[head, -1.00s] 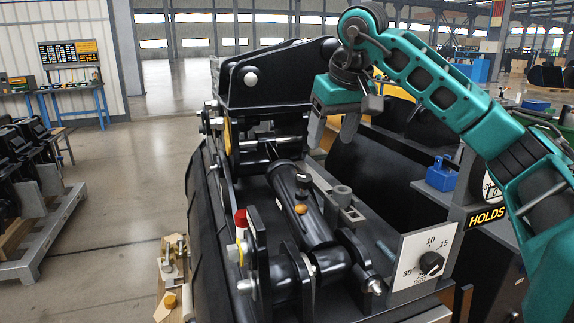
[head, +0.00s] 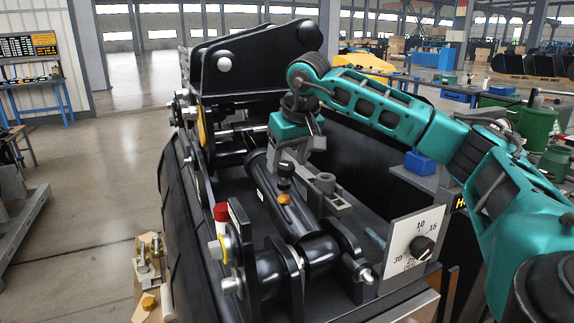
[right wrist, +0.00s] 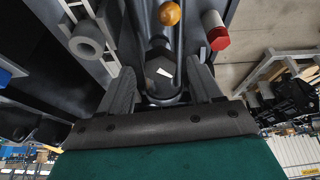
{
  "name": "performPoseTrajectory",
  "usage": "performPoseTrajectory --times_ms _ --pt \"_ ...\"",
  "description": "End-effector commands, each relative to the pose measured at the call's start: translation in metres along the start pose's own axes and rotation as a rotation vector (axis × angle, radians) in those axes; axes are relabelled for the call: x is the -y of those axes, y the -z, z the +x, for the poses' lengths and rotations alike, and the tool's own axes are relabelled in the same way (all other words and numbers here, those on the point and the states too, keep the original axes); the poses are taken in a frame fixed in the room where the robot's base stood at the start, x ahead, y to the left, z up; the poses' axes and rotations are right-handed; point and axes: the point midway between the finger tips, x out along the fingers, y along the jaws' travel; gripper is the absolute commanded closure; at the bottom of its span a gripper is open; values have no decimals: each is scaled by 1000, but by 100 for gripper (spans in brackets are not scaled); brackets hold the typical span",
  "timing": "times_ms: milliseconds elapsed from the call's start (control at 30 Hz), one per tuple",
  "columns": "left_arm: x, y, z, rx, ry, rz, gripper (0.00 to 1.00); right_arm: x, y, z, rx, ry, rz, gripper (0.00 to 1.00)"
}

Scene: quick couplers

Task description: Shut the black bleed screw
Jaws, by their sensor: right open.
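The black bleed screw (head: 285,170) stands on the black cylinder (head: 300,215) and has a dark hexagonal head. In the right wrist view the head of the screw (right wrist: 160,70) carries a white mark. My right gripper (head: 287,153) is open and points down at the screw. In the right wrist view its fingers (right wrist: 162,84) are on either side of the screw head, with visible room at each side. I cannot tell whether either finger touches it. My left gripper is not in view.
An orange knob (head: 284,198) sits close to the screw on the cylinder. A red cap (head: 221,212) stands to the left and a grey socket (head: 325,183) to the right. A dial (head: 422,248) on a white plate stands at the front right.

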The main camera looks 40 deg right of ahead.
Motion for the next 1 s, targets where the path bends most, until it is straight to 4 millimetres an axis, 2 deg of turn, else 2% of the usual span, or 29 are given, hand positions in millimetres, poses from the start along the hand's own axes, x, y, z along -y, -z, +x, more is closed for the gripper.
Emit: performPoseTrajectory --times_ms 167,467,1000 --pt "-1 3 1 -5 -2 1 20 0 0 13 0 0 0 36" --pt "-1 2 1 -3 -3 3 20 0 0 14 0 0 -1 36" --pt "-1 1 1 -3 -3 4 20 0 0 13 0 0 0 88"
